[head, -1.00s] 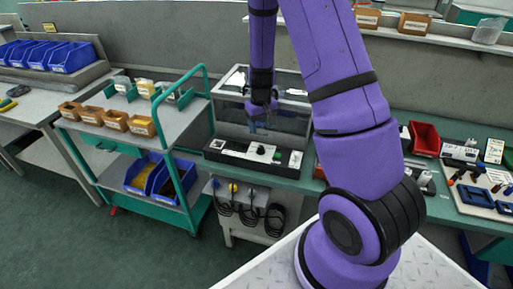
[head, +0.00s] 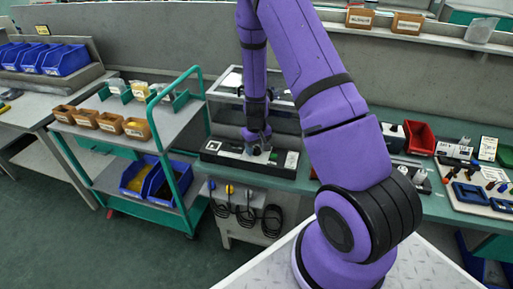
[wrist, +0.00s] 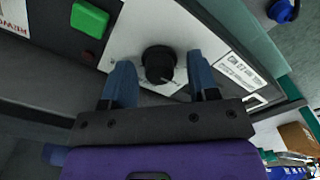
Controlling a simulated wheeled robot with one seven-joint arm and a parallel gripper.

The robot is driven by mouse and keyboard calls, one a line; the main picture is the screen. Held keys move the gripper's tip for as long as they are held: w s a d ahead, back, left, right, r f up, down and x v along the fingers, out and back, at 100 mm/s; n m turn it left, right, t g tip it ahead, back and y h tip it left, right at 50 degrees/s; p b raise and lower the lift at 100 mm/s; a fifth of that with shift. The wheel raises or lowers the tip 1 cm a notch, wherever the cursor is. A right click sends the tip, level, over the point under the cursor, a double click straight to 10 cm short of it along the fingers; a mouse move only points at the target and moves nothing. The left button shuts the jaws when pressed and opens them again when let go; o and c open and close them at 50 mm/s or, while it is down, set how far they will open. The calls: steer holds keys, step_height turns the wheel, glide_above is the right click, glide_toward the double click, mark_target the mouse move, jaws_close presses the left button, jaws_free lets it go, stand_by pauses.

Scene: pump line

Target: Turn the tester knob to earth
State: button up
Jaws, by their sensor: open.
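The tester (head: 222,152) is a long black unit with a light panel on the bench, in front of a clear-walled enclosure. Its knob (wrist: 159,64) is round and black with a pointer mark, on the light panel in the wrist view. My gripper (wrist: 165,78) is open, with one blue finger on each side of the knob and a gap showing on both sides. In the head view my gripper (head: 257,150) is down at the tester and hides the knob. A green button (wrist: 89,18) sits on the tester to the left of the knob.
A printed label (wrist: 240,72) is right of the knob. A green-framed trolley (head: 160,125) with small bins stands left of the bench. Several coiled black leads (head: 246,215) hang below the tester. A red bin (head: 419,138) stands on the bench to the right.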

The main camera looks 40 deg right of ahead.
steer(key=shift+c, duration=0.4)
steer(key=c, duration=0.8)
steer(key=shift+c, duration=0.2)
steer(key=shift+m, duration=0.4)
steer(key=m, duration=0.3)
steer(key=shift+m, duration=2)
steer(key=o, duration=0.9)
